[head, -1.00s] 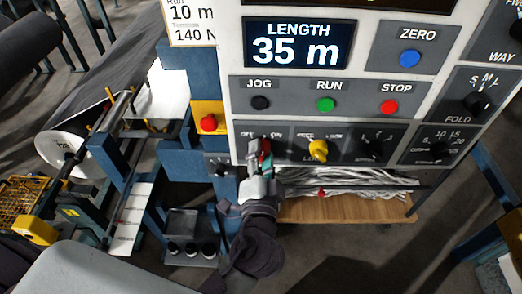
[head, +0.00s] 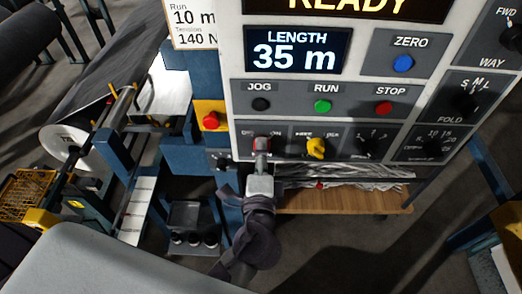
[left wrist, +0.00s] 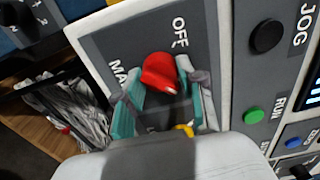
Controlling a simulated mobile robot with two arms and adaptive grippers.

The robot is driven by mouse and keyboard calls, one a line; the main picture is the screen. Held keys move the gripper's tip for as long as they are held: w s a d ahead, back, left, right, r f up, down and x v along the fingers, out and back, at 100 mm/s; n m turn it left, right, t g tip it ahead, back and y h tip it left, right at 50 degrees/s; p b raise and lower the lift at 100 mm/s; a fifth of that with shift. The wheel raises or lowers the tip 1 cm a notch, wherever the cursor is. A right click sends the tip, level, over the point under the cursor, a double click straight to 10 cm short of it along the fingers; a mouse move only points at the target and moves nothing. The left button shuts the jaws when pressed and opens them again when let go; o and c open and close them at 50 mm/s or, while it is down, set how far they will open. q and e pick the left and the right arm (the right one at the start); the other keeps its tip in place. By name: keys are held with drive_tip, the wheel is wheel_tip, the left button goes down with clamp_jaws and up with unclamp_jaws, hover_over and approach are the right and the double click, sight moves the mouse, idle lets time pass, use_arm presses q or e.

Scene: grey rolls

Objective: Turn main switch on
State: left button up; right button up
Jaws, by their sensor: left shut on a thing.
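The main switch is a red knob (head: 262,143) at the lower left of the control panel (head: 222,100). The left wrist view shows the knob (left wrist: 160,72) close up, with "OFF" printed beside it and "MA..." partly readable. My left gripper (head: 261,152) is at the knob from below. In the wrist view its teal-lined fingers (left wrist: 168,90) lie on both sides of the knob and are shut on it. My right gripper is not in view.
A yellow knob (head: 316,148) sits just right of the main switch. Above are the black JOG (head: 261,104), green RUN (head: 322,106) and red STOP (head: 384,108) buttons. A red button on a yellow box (head: 211,120) is at left. The top display reads "READY".

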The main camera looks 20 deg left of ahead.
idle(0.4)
use_arm(q)
drive_tip(key=o, duration=1.2)
drive_tip(key=shift+c, duration=0.2)
drive_tip(key=shift+s, duration=0.1)
drive_tip(key=v, duration=1.1)
drive_tip(key=shift+s+d, duration=0.2)
drive_tip(key=shift+s, duration=0.15)
